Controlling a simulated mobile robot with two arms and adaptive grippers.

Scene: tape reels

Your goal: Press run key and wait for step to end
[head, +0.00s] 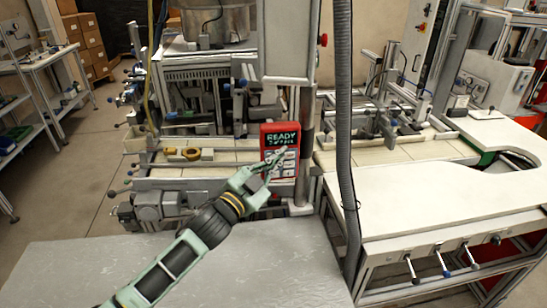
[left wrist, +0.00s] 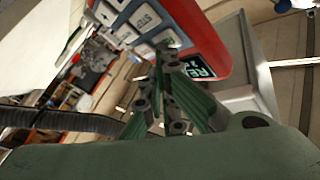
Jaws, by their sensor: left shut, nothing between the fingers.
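A red control box (head: 267,142) is mounted by the post in the middle of the head view. Its dark display (head: 283,138) reads READY in green, with a smaller line under it that I cannot read. Pale keys lie below the display, partly hidden by my gripper. My left gripper (head: 282,154) is shut and empty, its tips in front of the keys. In the left wrist view the box (left wrist: 205,38) is close and tilted, with pale keys (left wrist: 142,18), one marked STEP or similar. The fingertips (left wrist: 166,52) overlap the key area; I cannot tell whether they touch. The right gripper is not in view.
A grey corrugated hose (head: 344,120) hangs just right of the box. A white worktable (head: 430,205) with levers stands at the right. A bare grey surface (head: 220,275) lies in front.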

